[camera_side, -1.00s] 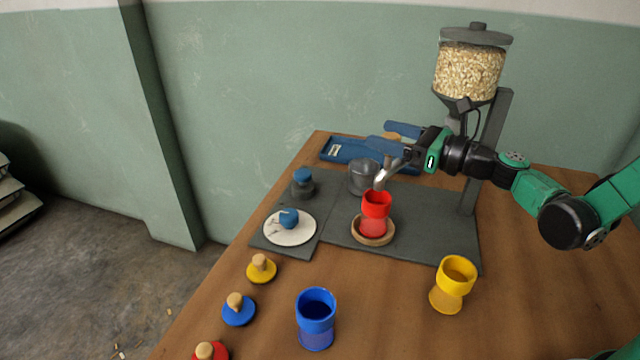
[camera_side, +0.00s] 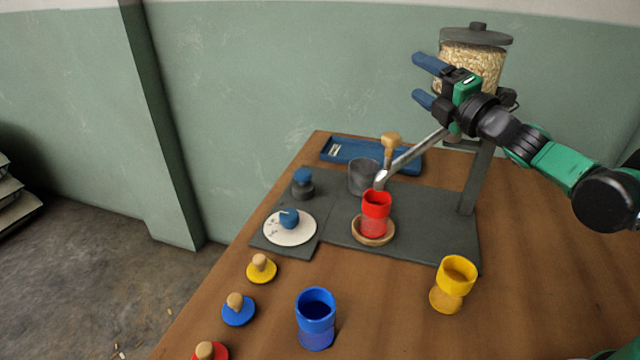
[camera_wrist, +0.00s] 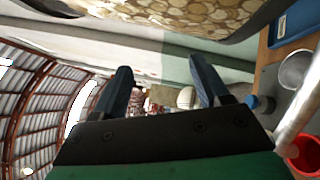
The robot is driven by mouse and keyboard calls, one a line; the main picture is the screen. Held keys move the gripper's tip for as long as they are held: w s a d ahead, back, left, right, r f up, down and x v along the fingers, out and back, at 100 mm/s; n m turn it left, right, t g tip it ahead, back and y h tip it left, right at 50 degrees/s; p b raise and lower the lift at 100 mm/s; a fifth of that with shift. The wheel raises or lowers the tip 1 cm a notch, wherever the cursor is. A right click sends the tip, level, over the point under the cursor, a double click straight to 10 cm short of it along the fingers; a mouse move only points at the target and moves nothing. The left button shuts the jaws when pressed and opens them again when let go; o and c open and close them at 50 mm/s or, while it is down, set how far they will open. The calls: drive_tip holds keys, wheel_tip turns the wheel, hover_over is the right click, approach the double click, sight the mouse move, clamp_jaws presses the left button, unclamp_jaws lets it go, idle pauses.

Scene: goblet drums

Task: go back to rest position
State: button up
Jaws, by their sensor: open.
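My gripper (camera_side: 425,82) is open and empty, raised in front of the dispenser's clear hopper (camera_side: 480,62) in the side view. Its two blue fingers point left, and nothing is between them. In the wrist view my gripper (camera_wrist: 160,88) shows both fingers spread apart. Below it, a metal spout (camera_side: 408,158) with a wooden-knobbed lever (camera_side: 390,141) reaches down over the red goblet drum (camera_side: 376,207). The red drum stands upright on a round wooden coaster (camera_side: 358,238). Its inside cannot be made out.
A yellow drum (camera_side: 453,284) and a blue drum (camera_side: 316,318) stand toward the front. Yellow (camera_side: 262,270), blue (camera_side: 238,312) and red (camera_side: 208,352) knobbed lids lie at the left edge. A blue tray (camera_side: 345,151), grey cup (camera_side: 363,177) and white dial (camera_side: 290,228) sit behind.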

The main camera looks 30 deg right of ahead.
drive_tip(key=s+a+f+m+g, duration=0.3)
drive_tip(key=s+f+m+g, duration=0.8)
drive_tip(key=m, duration=1.1)
drive_tip(key=shift+s+g+h, duration=0.3)
drive_tip(key=shift+s+g, duration=0.5)
drive_tip(key=shift+s, duration=0.3)
